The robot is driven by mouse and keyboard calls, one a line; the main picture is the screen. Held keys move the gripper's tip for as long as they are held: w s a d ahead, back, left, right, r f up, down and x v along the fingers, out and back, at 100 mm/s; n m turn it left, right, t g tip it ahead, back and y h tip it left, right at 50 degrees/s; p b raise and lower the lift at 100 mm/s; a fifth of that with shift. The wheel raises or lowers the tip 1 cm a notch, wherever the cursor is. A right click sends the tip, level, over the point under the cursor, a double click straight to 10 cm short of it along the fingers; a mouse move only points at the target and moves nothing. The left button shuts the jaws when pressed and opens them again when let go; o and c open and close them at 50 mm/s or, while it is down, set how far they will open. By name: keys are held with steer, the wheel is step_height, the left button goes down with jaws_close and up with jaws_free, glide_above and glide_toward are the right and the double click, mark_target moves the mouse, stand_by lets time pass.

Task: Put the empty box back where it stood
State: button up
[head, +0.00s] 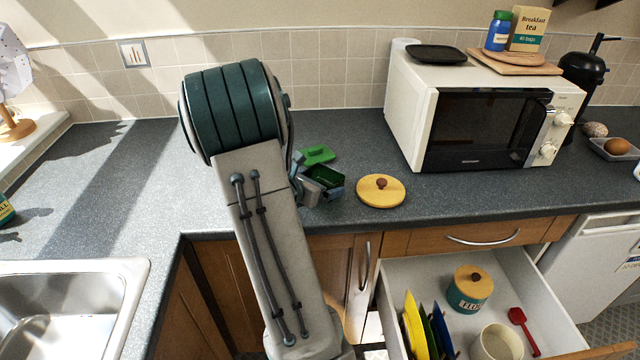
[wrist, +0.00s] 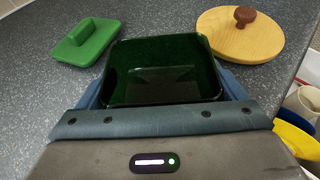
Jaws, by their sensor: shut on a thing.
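A dark green open box (wrist: 163,52) is between the fingers of my gripper (wrist: 165,92) in the wrist view. I look into it from above and see no contents. My gripper is shut on it, one blue finger on each side. In the head view the box (head: 325,177) shows beside my gripper (head: 322,188), over the worktop, partly behind my arm. I cannot tell whether it touches the worktop. A green lid (head: 318,155) lies on the worktop just behind the box; it also shows in the wrist view (wrist: 88,42), left of the box.
A round yellow wooden lid (head: 381,191) lies right of the box. A white microwave (head: 410,110) stands behind. An open drawer (head: 540,290) below holds a flour tin (head: 470,293), plates, a pot and a red scoop. The sink (head: 70,300) is at left.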

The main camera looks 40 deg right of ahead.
steer(key=shift+f, duration=0.25)
steer(key=shift+f+b, duration=0.2)
steer(key=shift+b, duration=0.1)
steer(key=o, duration=0.9)
steer(key=shift+c, duration=0.2)
steer(key=shift+r, duration=0.1)
